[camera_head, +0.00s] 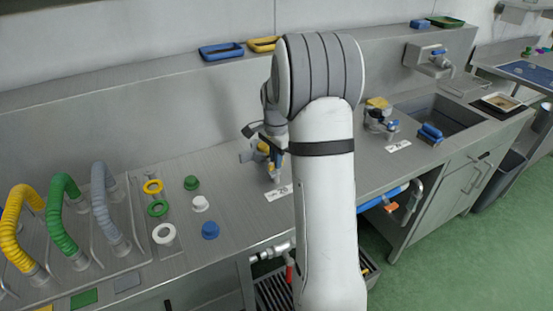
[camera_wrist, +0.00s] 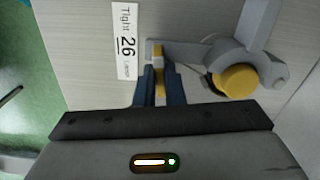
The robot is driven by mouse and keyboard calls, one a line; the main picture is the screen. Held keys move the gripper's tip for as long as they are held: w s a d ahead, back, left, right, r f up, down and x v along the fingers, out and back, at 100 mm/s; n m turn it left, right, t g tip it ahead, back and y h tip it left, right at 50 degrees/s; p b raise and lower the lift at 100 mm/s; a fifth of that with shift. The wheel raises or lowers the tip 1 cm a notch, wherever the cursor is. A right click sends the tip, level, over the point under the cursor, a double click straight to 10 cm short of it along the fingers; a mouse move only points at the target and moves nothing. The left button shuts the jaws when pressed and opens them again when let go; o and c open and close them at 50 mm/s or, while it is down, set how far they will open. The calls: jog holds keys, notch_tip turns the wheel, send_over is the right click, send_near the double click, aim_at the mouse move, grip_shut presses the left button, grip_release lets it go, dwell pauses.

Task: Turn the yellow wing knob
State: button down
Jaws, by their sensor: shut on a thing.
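My gripper (camera_wrist: 159,88) has its two blue fingers shut on a narrow yellow piece, the yellow wing knob (camera_wrist: 157,62), seen almost edge-on. The knob sits at the end of a grey fitting (camera_wrist: 185,50). A round yellow cap (camera_wrist: 238,80) is on the same fitting, to the right of the fingers. A white label reading 26 (camera_wrist: 125,42) lies on the steel to the left. In the head view my gripper (camera_head: 272,165) is at the fitting on the counter, partly hidden by my arm. How far the knob is turned cannot be told.
Yellow, green and grey hoses (camera_head: 65,215) stand at the left of the counter (camera_head: 240,235), with several coloured caps and rings beside them. A similar fitting (camera_head: 380,118) stands to the right, before a sink (camera_head: 445,112). Blue and yellow trays (camera_head: 221,51) lie on the back ledge.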

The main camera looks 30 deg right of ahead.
jog(key=shift+r+m, duration=0.1)
jog(key=shift+m, duration=0.8)
jog(key=c, duration=1.5)
grip_release()
jog(key=shift+r, duration=3.85)
